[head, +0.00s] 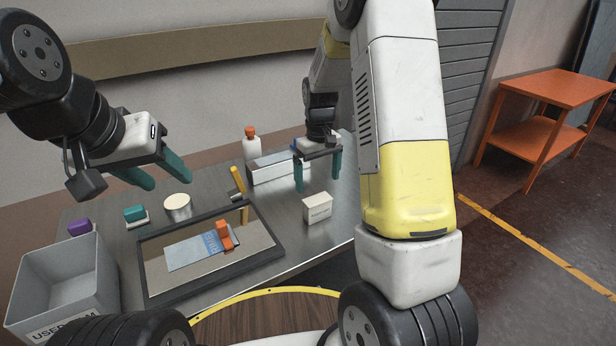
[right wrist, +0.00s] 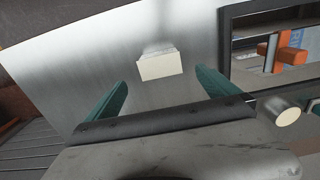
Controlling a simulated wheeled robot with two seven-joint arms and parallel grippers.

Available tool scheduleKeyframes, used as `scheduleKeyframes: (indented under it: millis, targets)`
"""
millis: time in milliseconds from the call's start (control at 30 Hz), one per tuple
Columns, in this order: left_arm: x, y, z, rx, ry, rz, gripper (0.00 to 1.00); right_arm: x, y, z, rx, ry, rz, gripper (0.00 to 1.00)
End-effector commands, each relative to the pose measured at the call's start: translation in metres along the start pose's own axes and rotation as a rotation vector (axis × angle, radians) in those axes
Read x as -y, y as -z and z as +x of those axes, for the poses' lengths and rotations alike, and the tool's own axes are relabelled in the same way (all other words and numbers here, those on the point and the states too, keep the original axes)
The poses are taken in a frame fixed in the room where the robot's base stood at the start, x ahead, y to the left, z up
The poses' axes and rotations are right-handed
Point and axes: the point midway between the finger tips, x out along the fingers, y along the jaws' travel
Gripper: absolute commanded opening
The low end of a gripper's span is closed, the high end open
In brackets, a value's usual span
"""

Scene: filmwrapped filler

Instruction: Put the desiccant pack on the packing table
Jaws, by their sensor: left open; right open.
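A small cream-white box (head: 317,207) with small print on its front, probably the desiccant pack, stands on the metal table (head: 345,195) near its right end. My right gripper (head: 318,183) is open and points down over the table, close to the box and apart from it. In the right wrist view the box (right wrist: 160,66) shows between and beyond the open fingers. My left gripper (head: 170,183) is open and empty above the table's left part. An orange table (head: 562,88) with a lower shelf stands at the far right; I cannot tell which table is the packing table.
A grey bin (head: 62,285) stands at left.

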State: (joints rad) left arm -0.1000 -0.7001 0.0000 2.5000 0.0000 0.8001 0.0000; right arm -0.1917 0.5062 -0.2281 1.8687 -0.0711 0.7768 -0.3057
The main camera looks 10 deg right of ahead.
Motion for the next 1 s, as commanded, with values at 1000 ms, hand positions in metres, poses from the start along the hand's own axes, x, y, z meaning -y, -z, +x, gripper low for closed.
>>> scheduleKeyframes:
  millis: [1000]
  targets:
    - [0.0,0.0,0.0,0.0,0.0,0.0,0.49,0.1,-0.213,-0.216,-0.554,0.086,0.274,0.99]
